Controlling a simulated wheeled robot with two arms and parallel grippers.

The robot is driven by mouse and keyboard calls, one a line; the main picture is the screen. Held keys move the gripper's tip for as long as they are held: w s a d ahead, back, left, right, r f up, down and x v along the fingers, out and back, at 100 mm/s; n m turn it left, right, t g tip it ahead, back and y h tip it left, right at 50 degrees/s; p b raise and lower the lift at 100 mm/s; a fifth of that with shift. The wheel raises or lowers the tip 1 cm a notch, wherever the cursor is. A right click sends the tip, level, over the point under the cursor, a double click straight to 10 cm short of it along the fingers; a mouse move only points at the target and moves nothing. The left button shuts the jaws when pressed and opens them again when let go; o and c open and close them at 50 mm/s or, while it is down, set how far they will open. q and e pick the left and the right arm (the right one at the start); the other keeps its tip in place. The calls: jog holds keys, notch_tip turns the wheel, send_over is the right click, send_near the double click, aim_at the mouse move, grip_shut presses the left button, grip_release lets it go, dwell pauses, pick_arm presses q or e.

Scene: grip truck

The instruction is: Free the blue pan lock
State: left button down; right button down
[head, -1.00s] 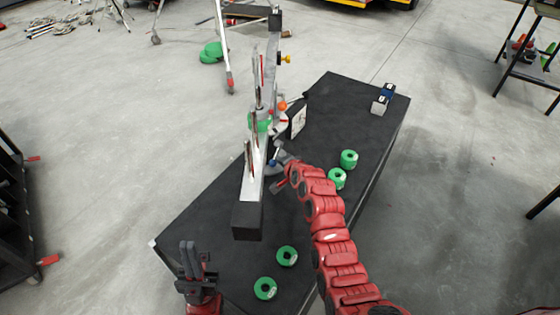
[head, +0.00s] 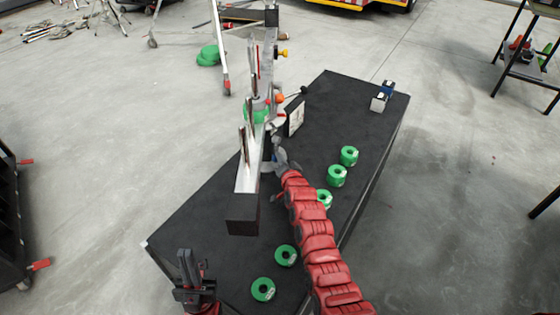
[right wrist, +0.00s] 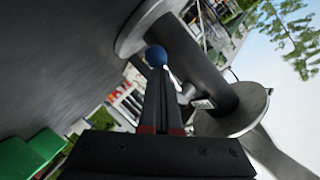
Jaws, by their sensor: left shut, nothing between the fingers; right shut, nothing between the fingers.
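The blue pan lock is a round blue knob (right wrist: 156,56) on a short stem in the right wrist view, beside a dark grey cylinder (right wrist: 190,65) between two metal discs. My right gripper (right wrist: 163,78) is shut, its fingertips just below the knob in the picture; I cannot tell whether they touch it. In the head view my right gripper (head: 279,158) is beside the lower part of the camera head under the long beam (head: 249,176), and the blue knob cannot be made out. My left gripper (head: 190,264) is shut and empty over the table's near left corner.
The black table (head: 345,105) carries several green rolls, such as one at the right (head: 349,156) and one in front (head: 263,289). An orange knob (head: 280,98) and a yellow knob (head: 282,53) stick out from the rig. A small box (head: 380,102) stands at the back.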

jog(key=shift+w+f+b, duration=0.15)
jog(key=shift+f+b, duration=0.1)
jog(key=shift+b, duration=0.1)
dwell(0.7)
jog(key=shift+d, duration=0.1)
